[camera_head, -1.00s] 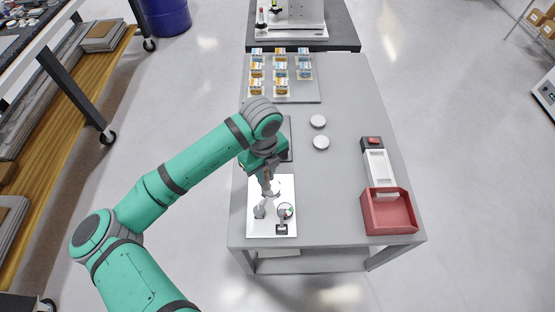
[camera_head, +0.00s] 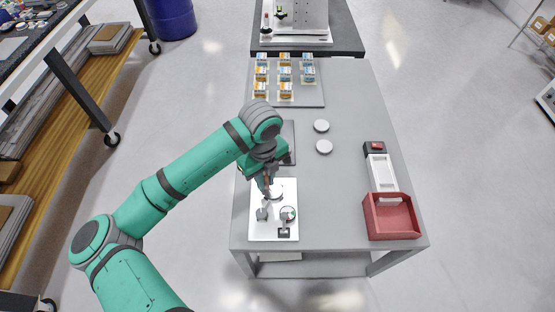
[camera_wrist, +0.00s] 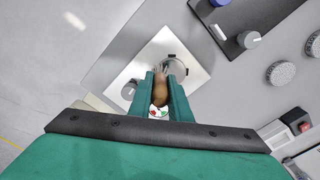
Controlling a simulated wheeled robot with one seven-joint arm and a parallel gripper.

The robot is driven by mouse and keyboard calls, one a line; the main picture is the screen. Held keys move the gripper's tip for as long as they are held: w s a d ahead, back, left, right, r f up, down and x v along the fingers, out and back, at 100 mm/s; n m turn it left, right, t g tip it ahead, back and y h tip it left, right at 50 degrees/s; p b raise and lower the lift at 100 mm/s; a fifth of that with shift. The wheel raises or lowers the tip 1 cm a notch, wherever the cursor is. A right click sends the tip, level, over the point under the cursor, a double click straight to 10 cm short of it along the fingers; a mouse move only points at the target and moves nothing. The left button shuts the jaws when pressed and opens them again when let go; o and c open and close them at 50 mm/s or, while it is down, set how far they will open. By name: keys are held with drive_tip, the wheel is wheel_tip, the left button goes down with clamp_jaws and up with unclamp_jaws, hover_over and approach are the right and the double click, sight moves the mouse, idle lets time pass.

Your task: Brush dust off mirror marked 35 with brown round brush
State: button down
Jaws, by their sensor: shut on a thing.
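My gripper (camera_wrist: 162,98) is shut on a brown brush (camera_wrist: 162,92), whose pale bristles point toward the fixture. A white fixture plate (camera_head: 259,229) lies at the table's near left. A round mirror-like disc (camera_wrist: 178,66) sits on the plate, just beyond the bristles in the wrist view. My gripper (camera_head: 267,187) is over the plate's far part, beside the round piece (camera_head: 277,191) in the head view. I cannot tell whether the bristles touch it. No number 35 or dust is legible.
Two round discs (camera_head: 324,147) lie mid-table. A dark tray (camera_head: 289,140) is beyond the plate. A red bin (camera_head: 391,222) stands at the near right, and several small boxes (camera_head: 284,77) stand at the back. The table's centre right is clear.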

drive_tip(key=shift+w+d+r, duration=0.1)
drive_tip(key=shift+d+r, duration=0.05)
drive_tip(key=shift+r, duration=0.6)
drive_tip(key=shift+a+r, duration=0.2)
drive_tip(key=shift+r, duration=0.6)
drive_tip(key=shift+d+r, duration=0.15)
drive_tip(key=shift+r, duration=1.85)
drive_tip(key=shift+w, duration=0.1)
